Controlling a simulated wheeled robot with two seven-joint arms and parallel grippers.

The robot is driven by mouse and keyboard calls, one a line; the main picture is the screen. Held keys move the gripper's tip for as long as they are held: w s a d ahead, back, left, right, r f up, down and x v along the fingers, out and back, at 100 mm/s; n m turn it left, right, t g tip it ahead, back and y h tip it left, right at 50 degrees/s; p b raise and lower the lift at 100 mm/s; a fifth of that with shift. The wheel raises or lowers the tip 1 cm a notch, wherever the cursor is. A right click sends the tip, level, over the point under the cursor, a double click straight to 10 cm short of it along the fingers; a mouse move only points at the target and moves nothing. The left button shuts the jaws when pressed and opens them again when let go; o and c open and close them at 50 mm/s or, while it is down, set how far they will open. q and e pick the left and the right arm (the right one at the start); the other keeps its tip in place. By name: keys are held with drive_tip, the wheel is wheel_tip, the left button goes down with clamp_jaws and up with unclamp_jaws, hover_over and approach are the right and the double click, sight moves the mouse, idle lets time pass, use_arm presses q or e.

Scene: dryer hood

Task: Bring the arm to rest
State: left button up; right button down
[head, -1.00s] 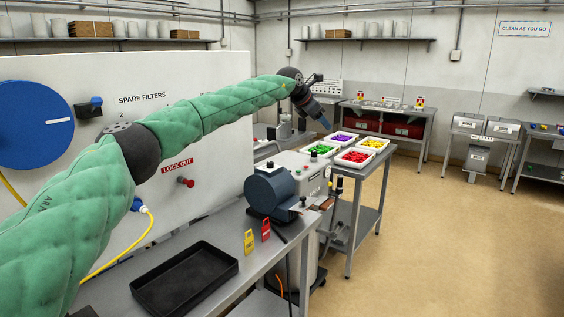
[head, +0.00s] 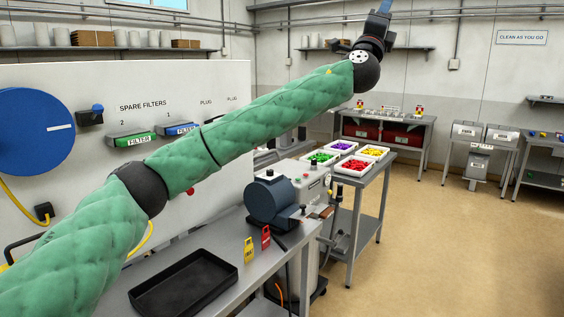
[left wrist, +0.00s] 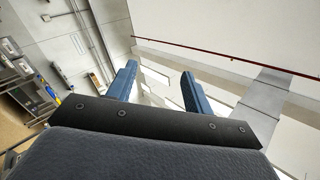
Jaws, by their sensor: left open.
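My left arm, in a green quilted sleeve, reaches across the head view from the lower left to the upper right. Its left gripper (head: 380,12) points up at the top edge, in front of the back wall. In the left wrist view the two blue fingers of the left gripper (left wrist: 158,90) stand apart with nothing between them. The fingers point toward the wall and ceiling area. My right gripper is in neither view.
A bench holds a black tray (head: 150,297), yellow and red tags and a blue-grey machine (head: 270,200). Trays of coloured pieces (head: 352,164) stand on a cart behind. The white panel (head: 220,100) is behind the arm. Open floor (head: 450,240) lies at the right.

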use_arm(q)
drive_tip(key=s+a+f+n+g+y+b, duration=0.3)
drive_tip(key=s+a+f+n, duration=0.45)
drive_tip(key=f, duration=1.25)
drive_tip(key=s+a+f+n+g+y, duration=0.4)
drive_tip(key=a+f+n+y, duration=0.3)
drive_tip(key=a+f, duration=0.85)
drive_tip(key=s+a+f+n+g+y+b, duration=0.25)
drive_tip(key=s+a+f+n, duration=0.55)
drive_tip(key=f, duration=1.6)
drive_tip(key=s+a+f+n+g+y+b, duration=0.1)
drive_tip(key=s+a+f+g, duration=0.15)
drive_tip(key=s+f, duration=0.65)
drive_tip(key=s+a+f+n+g+b, duration=0.1)
drive_tip(key=s+a+f+n+g, duration=0.15)
drive_tip(key=s+f, duration=0.75)
drive_tip(key=s+a+f+n+g+y+b, duration=0.1)
drive_tip(key=s+a+f+g, duration=0.15)
drive_tip(key=f, duration=1.25)
drive_tip(key=s+f+g, duration=0.2)
drive_tip(key=s+f, duration=0.6)
drive_tip(key=s, duration=0.5)
drive_tip(key=shift+s+a+f+g+b, duration=0.2)
drive_tip(key=shift+a+f+g+b, duration=0.05)
drive_tip(key=shift+a+g+b, duration=0.1)
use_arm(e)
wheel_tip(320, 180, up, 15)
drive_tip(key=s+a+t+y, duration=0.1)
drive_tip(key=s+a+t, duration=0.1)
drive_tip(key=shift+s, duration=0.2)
